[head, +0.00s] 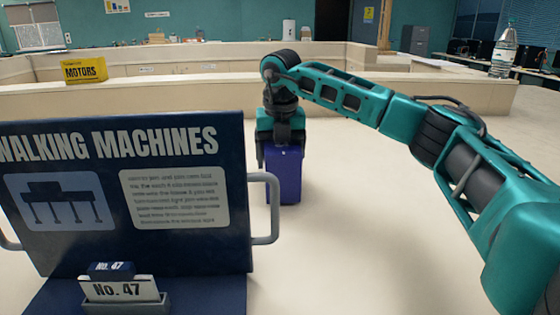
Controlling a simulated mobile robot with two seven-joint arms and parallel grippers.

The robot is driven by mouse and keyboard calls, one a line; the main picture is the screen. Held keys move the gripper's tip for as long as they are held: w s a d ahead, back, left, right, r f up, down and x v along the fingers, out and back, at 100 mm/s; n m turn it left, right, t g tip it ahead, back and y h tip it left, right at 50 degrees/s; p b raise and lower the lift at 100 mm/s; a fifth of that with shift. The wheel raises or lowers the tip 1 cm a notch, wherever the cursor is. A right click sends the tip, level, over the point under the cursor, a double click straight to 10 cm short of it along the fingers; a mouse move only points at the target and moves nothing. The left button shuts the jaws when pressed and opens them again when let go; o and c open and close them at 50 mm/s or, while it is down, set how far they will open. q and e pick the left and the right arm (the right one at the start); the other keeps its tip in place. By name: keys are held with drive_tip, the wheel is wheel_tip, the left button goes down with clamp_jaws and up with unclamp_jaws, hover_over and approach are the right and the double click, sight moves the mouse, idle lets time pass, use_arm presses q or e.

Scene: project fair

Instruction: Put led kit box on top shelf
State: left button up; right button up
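A purple-blue box (284,182) is upright in the middle of the head view. No label is readable on it, so I cannot confirm that it is the led kit box. My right gripper (281,150) points down over it, with a finger at each side of its upper part, and looks shut on it. I cannot tell whether the box's bottom touches the pale surface (345,215). No shelf is clearly recognisable; a pale raised ledge (200,98) runs behind the box. My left gripper is not in view.
A dark blue "Walking Machines" board (130,245) with side handles and a "No. 47" card (120,290) fills the left foreground. A yellow "Motors" box (84,71) sits on the ledge at left. A bottle (503,55) stands at far right. The pale surface around the purple-blue box is clear.

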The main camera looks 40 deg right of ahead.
drive_tip(key=shift+f, duration=0.35)
drive_tip(key=shift+r, duration=0.1)
drive_tip(key=o, duration=1.2)
drive_tip(key=shift+f, duration=0.2)
